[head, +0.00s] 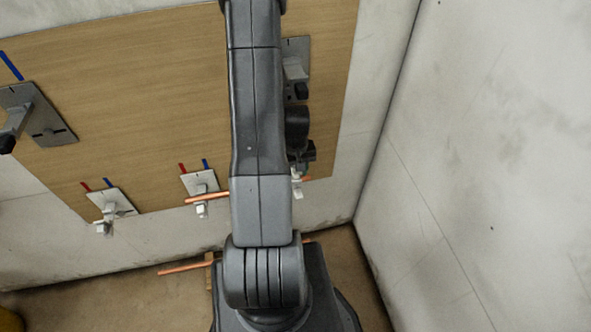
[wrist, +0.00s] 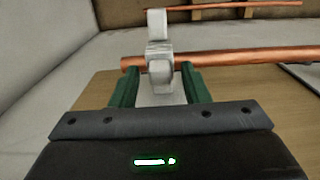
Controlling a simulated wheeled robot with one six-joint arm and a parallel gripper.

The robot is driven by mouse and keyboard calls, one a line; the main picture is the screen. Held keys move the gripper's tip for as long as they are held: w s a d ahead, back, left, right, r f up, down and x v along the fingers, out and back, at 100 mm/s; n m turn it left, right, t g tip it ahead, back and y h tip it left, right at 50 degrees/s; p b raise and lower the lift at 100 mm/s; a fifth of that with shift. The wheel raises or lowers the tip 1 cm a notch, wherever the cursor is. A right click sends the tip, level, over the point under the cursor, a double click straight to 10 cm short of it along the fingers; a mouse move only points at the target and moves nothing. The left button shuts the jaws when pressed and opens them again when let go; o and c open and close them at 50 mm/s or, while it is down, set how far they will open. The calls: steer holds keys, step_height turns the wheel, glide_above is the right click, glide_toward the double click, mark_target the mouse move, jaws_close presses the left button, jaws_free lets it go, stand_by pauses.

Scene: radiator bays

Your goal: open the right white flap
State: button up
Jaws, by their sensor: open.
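The right white flap (head: 297,189) shows in the head view as a small white piece just right of my arm, low on the wooden board. In the wrist view a white flap (wrist: 159,55) stands upright at the copper pipe, near the pipe's free end. My gripper (wrist: 159,72) is open, with one green finger on each side of the flap's lower part. I cannot tell whether the fingers touch it. In the head view my arm hides most of the gripper and part of the flap's surroundings.
A copper pipe (head: 207,196) runs behind my arm. Another white flap (head: 202,210) hangs to the left, and one more farther left (head: 103,228). A lower copper pipe (head: 185,267) lies near the floor. A grey wall (head: 480,160) bounds the right side.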

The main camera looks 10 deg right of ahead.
jaws_close()
